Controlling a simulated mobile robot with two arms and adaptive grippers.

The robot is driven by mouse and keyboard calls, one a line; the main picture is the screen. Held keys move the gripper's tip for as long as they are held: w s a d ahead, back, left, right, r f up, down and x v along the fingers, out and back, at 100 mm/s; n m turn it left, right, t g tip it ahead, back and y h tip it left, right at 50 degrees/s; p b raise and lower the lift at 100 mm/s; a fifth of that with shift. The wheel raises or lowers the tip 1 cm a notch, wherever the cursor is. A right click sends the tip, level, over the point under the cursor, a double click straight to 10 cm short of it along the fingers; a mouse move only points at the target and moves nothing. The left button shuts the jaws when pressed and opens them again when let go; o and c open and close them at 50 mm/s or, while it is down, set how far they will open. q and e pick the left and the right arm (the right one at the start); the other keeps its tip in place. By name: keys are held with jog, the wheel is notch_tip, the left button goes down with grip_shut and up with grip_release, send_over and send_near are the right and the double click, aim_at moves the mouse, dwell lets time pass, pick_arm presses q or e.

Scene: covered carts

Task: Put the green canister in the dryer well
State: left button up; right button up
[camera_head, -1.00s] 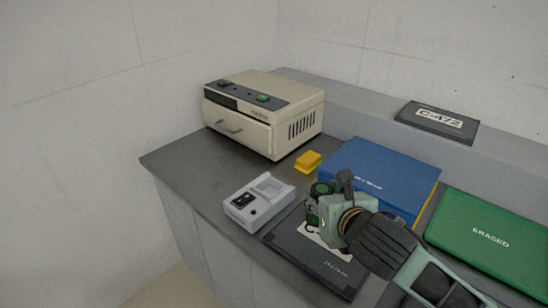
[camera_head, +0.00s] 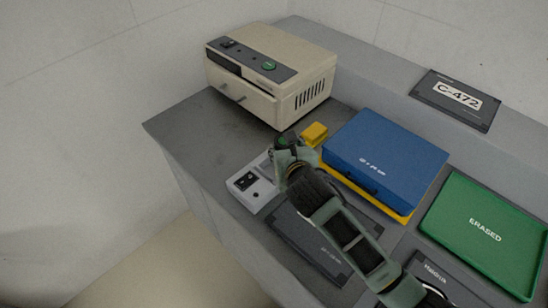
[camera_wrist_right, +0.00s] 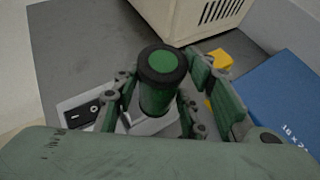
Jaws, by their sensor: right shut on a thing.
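The green canister (camera_wrist_right: 160,80) has a black-rimmed green top and stands roughly upright between my right gripper's fingers in the right wrist view. The canister is over or at this device's recess, which the gripper mostly hides. I cannot tell whether the canister touches its floor. My left gripper is not in view.
A beige boxy machine (camera_head: 270,75) stands behind on the grey counter. A dark plate (camera_head: 310,245) lies in front. The counter's left area is clear.

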jog(key=w+a+f, duration=0.1)
jog(key=a, duration=0.1)
jog(key=shift+w+a+f, duration=0.35)
jog(key=shift+a+f, duration=0.05)
jog(key=shift+f, duration=2)
jog(key=shift+f, duration=0.2)
jog(key=o, duration=1)
jog(key=shift+f, duration=0.1)
jog(key=shift+c, duration=0.2)
